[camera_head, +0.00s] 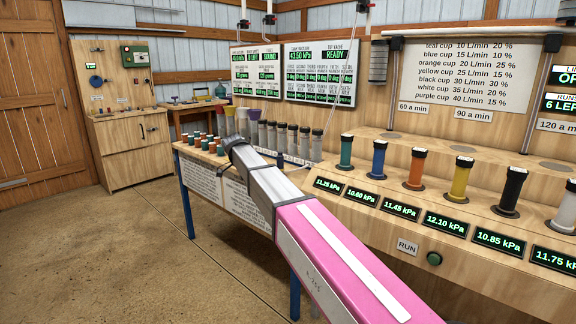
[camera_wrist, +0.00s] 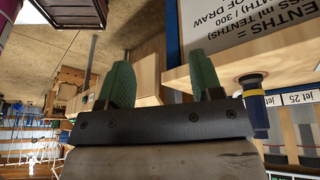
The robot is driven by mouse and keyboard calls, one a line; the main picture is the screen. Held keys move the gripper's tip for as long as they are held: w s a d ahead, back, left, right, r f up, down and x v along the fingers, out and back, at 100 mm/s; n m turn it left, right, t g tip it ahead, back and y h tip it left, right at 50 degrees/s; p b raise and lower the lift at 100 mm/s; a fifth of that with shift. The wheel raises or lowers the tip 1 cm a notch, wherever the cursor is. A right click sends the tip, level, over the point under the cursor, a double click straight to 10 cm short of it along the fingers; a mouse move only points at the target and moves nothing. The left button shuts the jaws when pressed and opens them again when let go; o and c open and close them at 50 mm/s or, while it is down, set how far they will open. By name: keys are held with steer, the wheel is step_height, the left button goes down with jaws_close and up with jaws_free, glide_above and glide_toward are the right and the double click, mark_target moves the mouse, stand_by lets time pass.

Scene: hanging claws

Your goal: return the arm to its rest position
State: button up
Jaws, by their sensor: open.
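My arm (camera_head: 335,250), pink and grey, reaches from the bottom of the head view up and left to the front of the bench. Its far end is beside the rows of small coloured pots, and my gripper cannot be made out clearly there. In the wrist view my gripper (camera_wrist: 162,80) shows two green fingers set wide apart with nothing between them. A blue-and-yellow-banded cylinder (camera_wrist: 255,108) stands to the right of the fingers, apart from them.
A bench (camera_head: 183,172) with small pots and several grey cylinders stands beside my arm's end. At right, coloured cylinders stand on a wooden counter (camera_head: 385,235) with pressure displays. A wooden cabinet (camera_head: 130,155) is at the back left. The concrete floor (camera_head: 110,250) at left is clear.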

steer(key=s+d+f+n+y, duration=0.1)
steer(key=s+d+f+n, duration=0.35)
steer(key=d+f, duration=0.5)
steer(key=s+d+f+n+y, duration=0.1)
steer(key=s+d+f+n, duration=0.3)
steer(key=d+f, duration=0.5)
steer(key=s+d+f+n+y, duration=0.1)
steer(key=s+d+f+n, duration=0.2)
steer(key=s+d, duration=0.4)
steer(key=s+d+f+n+y, duration=0.1)
steer(key=s+d+f+n, duration=0.2)
steer(key=s+d+f, duration=0.3)
steer(key=s+d, duration=0.2)
steer(key=s, duration=0.1)
steer(key=shift+s+d+f, duration=0.15)
steer(key=shift+s+f, duration=0.15)
